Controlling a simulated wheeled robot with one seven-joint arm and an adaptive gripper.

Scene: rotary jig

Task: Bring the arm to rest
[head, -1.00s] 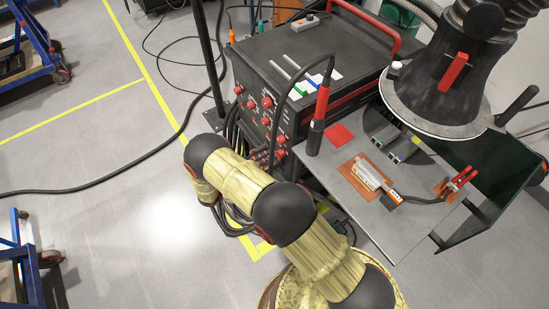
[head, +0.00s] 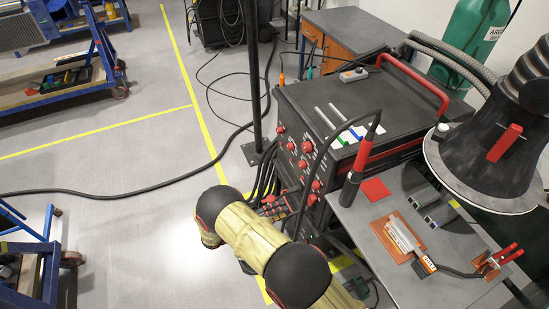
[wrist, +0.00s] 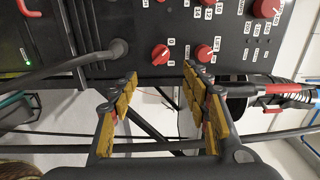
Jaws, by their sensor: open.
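My gripper (wrist: 158,90) shows in the wrist view with its two yellow-padded fingers spread apart. It is open and nothing is between the fingers. Beyond the fingertips is the front panel of the black welding machine (wrist: 145,25), with red knobs. In the head view my arm, with tan sleeves and black joints, is at the bottom centre, in front of the machine (head: 350,95). My gripper cannot be made out in the head view.
A grey work table (head: 440,292) stands at the right, with a torch (head: 352,185) upright on it and a red clamp (head: 497,257). A black extraction hood (head: 490,165) hangs above it. A black pole (head: 254,80) and floor cables stand left of the machine.

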